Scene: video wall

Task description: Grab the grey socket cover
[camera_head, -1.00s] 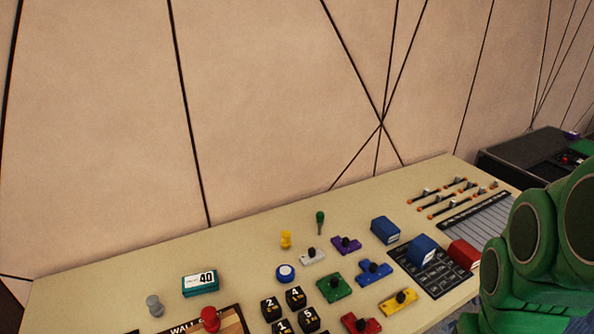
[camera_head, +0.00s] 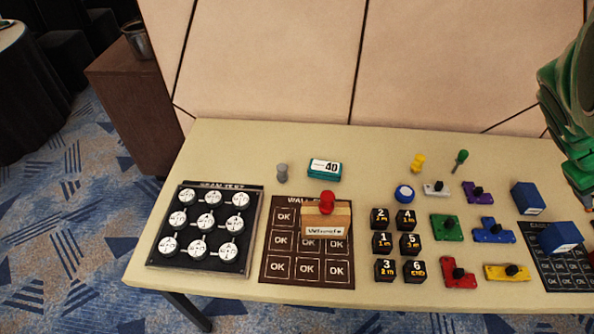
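Two small grey things are on the table (camera_head: 215,135), and I cannot tell which is the socket cover. One is a grey peg-like piece (camera_head: 282,172) with a rounded top, standing upright near the back, left of a teal box marked 40 (camera_head: 324,170). The other is a flat light-grey piece with a dark knob (camera_head: 436,189), lying farther right between a yellow peg (camera_head: 418,162) and a purple knobbed piece (camera_head: 479,192). Part of my green arm shows at the right edge. My gripper's fingers are not in view.
A black board with white round discs (camera_head: 207,225) is at left. A brown OK board (camera_head: 280,268) carries a wooden block with a red knob (camera_head: 327,202). Black numbered cubes (camera_head: 382,243) and coloured knobbed pieces lie to the right. The table's back left is clear.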

